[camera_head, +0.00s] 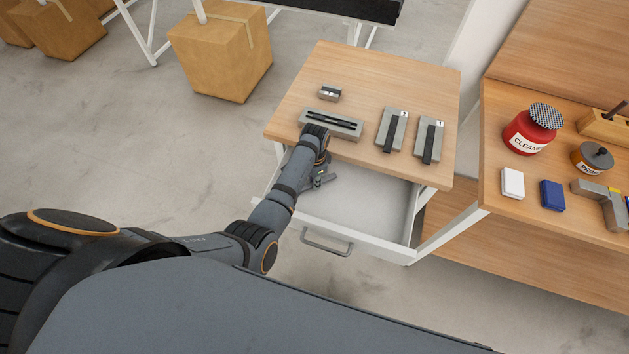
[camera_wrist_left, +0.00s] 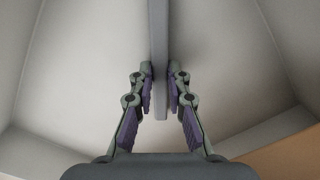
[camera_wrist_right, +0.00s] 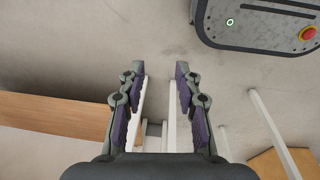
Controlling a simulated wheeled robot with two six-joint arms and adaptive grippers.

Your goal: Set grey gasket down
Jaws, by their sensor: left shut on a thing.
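In the left wrist view my left gripper (camera_wrist_left: 160,88) is shut on the grey gasket (camera_wrist_left: 158,40), a long thin grey strip seen edge-on between the purple pads. Pale drawer walls surround it in that view. In the head view my left gripper (camera_head: 320,181) is over the open white drawer (camera_head: 365,200), at its left side. The arm hides most of the gasket there. Whether the gasket touches the drawer floor I cannot tell. My right gripper (camera_wrist_right: 157,80) is open and empty in the right wrist view, and is not seen in the head view.
The wooden tabletop (camera_head: 365,85) above the drawer holds a grey tray with a black strip (camera_head: 332,123), a small grey block (camera_head: 329,92) and two numbered grey fixtures (camera_head: 391,128). A bench at right carries a red cleaner jar (camera_head: 527,136) and white and blue blocks (camera_head: 552,195).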

